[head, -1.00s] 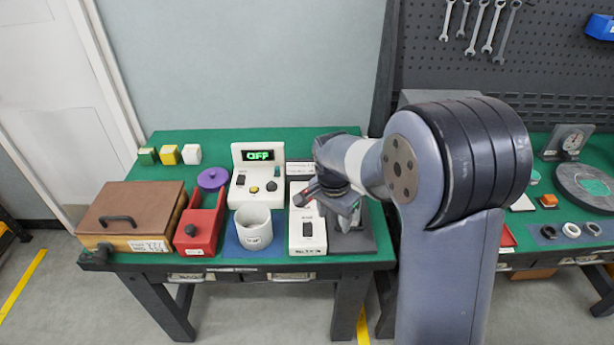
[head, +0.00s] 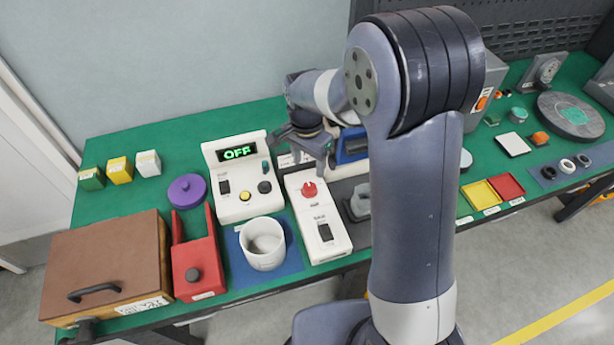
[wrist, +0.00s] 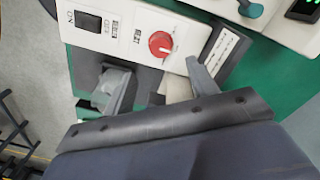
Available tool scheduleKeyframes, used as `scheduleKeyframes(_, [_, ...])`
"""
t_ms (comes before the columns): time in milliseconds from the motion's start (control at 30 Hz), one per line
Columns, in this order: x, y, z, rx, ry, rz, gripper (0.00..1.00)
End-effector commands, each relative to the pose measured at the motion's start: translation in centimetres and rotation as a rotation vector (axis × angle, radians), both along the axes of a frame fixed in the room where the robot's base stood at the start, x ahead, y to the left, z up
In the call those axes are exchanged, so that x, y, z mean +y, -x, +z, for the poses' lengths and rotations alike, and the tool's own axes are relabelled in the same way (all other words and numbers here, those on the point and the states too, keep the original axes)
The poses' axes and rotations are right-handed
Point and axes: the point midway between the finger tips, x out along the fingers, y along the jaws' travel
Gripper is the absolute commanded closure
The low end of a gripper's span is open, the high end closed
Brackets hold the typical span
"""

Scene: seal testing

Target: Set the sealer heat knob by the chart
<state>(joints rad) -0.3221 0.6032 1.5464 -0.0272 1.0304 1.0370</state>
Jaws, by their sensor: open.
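The heat knob (head: 309,190) is red and round, on top of a long white sealer box (head: 332,240) with a black rocker switch (head: 325,233). In the wrist view the knob (wrist: 161,44) shows a pale pointer line; its setting is too small to read. My gripper (head: 314,152) is open and empty, above and behind the knob in the head view. In the wrist view its fingers (wrist: 162,88) are spread apart, with the knob beyond them and untouched. A small printed card (wrist: 222,52) lies beside the sealer; its text is unreadable and I cannot tell if it is the chart.
A white unit with a green OFF display (head: 239,152) stands left of the sealer. A white cup (head: 263,245) on a blue mat, a red holder (head: 197,265) and a brown-lidded box (head: 105,260) crowd the bench front.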

Motion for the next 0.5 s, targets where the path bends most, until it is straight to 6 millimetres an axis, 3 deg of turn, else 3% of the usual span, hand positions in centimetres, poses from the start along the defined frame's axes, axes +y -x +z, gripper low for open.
scheduleKeyframes(300, [-0.3, 0.3, -6.1, 0.006, 0.002, 0.0, 0.45])
scheduleKeyframes(500, [-0.3, 0.3, -8.0, 0.002, 0.001, 0.0, 0.45])
